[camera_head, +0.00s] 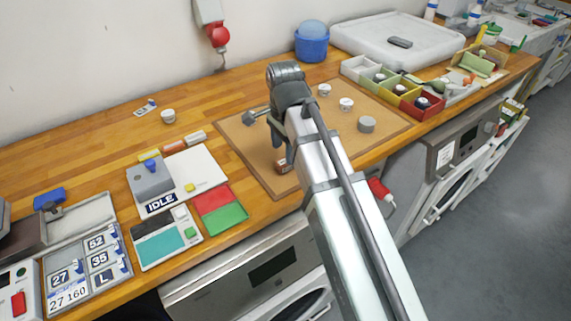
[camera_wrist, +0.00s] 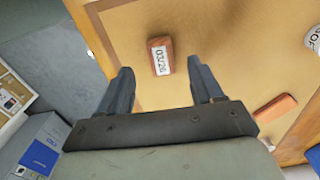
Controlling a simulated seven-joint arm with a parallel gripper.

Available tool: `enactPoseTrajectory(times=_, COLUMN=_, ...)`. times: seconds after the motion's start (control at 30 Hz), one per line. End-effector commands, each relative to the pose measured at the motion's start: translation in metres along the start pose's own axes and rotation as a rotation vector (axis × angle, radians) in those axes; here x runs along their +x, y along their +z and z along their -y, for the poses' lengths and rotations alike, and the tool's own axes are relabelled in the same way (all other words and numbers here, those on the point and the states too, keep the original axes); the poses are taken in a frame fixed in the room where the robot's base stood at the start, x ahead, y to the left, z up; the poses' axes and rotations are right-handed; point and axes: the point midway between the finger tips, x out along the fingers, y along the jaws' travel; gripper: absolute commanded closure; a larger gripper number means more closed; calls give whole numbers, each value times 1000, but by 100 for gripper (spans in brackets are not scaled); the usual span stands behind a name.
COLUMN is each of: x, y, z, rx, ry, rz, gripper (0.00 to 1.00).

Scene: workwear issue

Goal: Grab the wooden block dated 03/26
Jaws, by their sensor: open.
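The wooden block (camera_wrist: 160,56) is small and reddish brown with a white label that reads 03/26 in the wrist view. It lies on the tan board (camera_wrist: 200,25), beyond my fingertips and between their lines. In the head view the block (camera_head: 283,167) sits near the board's front edge, just below my gripper (camera_head: 283,150). My gripper (camera_wrist: 165,80) is open and empty in the wrist view, with its two dark fingers on either side and not touching the block. My arm hides part of the board in the head view.
A second reddish block (camera_wrist: 275,107) lies to the right in the wrist view. A round grey piece (camera_head: 366,124) and white round pieces (camera_head: 346,104) stand on the board. Coloured bins (camera_head: 405,100) stand behind to the right. A red and green panel (camera_head: 220,208) lies left.

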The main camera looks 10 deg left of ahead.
Motion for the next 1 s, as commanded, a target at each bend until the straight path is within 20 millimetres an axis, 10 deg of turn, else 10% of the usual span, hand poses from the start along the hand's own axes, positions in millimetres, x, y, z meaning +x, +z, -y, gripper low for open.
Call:
enactPoseTrajectory(times=0.77, x=50, y=0, z=1, rx=0, ry=0, rz=0, gripper=34)
enactPoseTrajectory(times=1.0, x=50, y=0, z=1, rx=0, ry=0, rz=0, gripper=56)
